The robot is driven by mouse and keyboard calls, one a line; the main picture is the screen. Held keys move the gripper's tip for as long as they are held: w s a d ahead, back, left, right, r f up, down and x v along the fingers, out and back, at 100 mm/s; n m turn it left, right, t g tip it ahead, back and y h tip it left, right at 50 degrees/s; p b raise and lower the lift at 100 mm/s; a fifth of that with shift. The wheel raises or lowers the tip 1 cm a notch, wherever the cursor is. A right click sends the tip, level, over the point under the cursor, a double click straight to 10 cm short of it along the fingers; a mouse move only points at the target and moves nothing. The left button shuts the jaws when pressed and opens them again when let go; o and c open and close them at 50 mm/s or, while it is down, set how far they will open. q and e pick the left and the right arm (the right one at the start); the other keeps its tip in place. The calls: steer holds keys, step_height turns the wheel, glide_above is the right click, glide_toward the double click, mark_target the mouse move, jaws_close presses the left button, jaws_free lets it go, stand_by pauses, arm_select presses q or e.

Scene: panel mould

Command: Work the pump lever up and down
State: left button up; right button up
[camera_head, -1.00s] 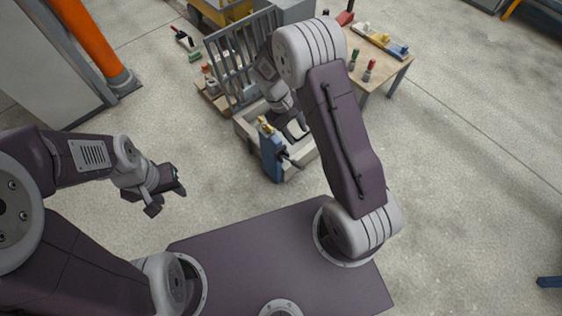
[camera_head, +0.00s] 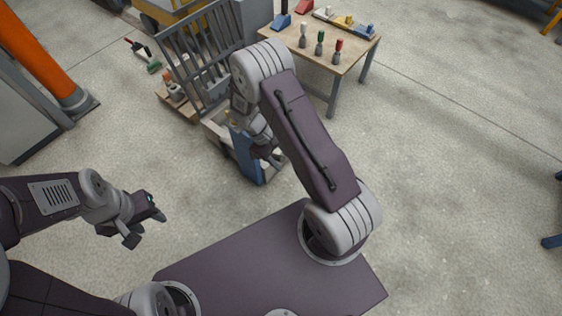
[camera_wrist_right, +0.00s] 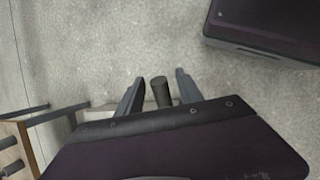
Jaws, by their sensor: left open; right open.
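The blue pump (camera_head: 247,160) stands upright at the near side of the pale mould box, partly hidden behind my right arm. My right gripper (camera_head: 272,158) is open, low beside the pump on its right. In the right wrist view, a dark round bar end, which looks like the pump lever's handle (camera_wrist_right: 161,92), shows between the two spread fingers of the right gripper (camera_wrist_right: 159,84). Gaps remain on both sides of it. The rest of the lever is hidden. My left gripper (camera_head: 146,228) is open and empty above the floor at the left.
A grey barred panel (camera_head: 197,62) stands upright behind the mould box (camera_head: 217,130). A wooden table (camera_head: 335,58) with several coloured tools stands behind to the right. An orange post (camera_head: 45,65) rises at the left.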

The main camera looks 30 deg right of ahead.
steer(key=shift+f, duration=0.1)
jaws_close()
stand_by(1.4)
